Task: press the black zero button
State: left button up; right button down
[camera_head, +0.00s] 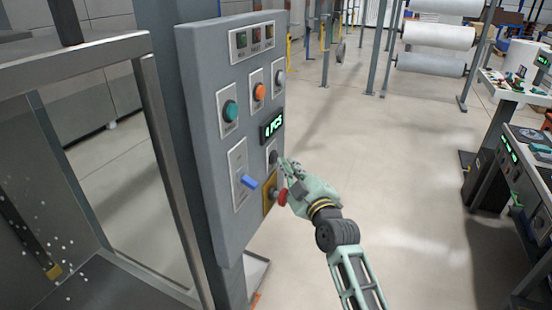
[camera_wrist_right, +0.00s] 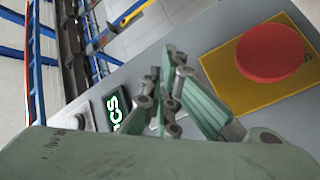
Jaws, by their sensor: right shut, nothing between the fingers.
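The black button (camera_head: 273,157) sits on a small light plate on the grey control panel (camera_head: 222,155), below the green "4 PCS" display (camera_head: 272,126). My right gripper (camera_head: 284,165) is shut and empty, with its fingertips right at the black button. I cannot tell whether they touch it. In the right wrist view the closed fingers (camera_wrist_right: 170,68) point at the panel and hide the black button. The display also shows in that view (camera_wrist_right: 116,110). My left gripper is not in view.
A red mushroom button (camera_head: 280,197) on a yellow plate is close below my right gripper; it also shows in the wrist view (camera_wrist_right: 268,52). Open floor lies right.

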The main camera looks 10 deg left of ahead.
jog(key=shift+w+a, duration=0.15)
jog(key=shift+a, duration=0.25)
dwell(0.6)
dwell(0.3)
jog(key=shift+s+d, duration=0.3)
jog(key=shift+d, duration=0.45)
jog(key=shift+d, duration=0.1)
jog(key=shift+s+d+p, duration=0.2)
jog(key=shift+s+d, duration=0.05)
jog(key=shift+d, duration=0.5)
jog(key=shift+s+d+p, duration=0.15)
jog(key=shift+s+d, duration=0.15)
jog(key=shift+d, duration=0.5)
jog(key=shift+s+d+p, duration=0.2)
jog(key=shift+s+d, duration=0.05)
jog(key=shift+d, duration=0.5)
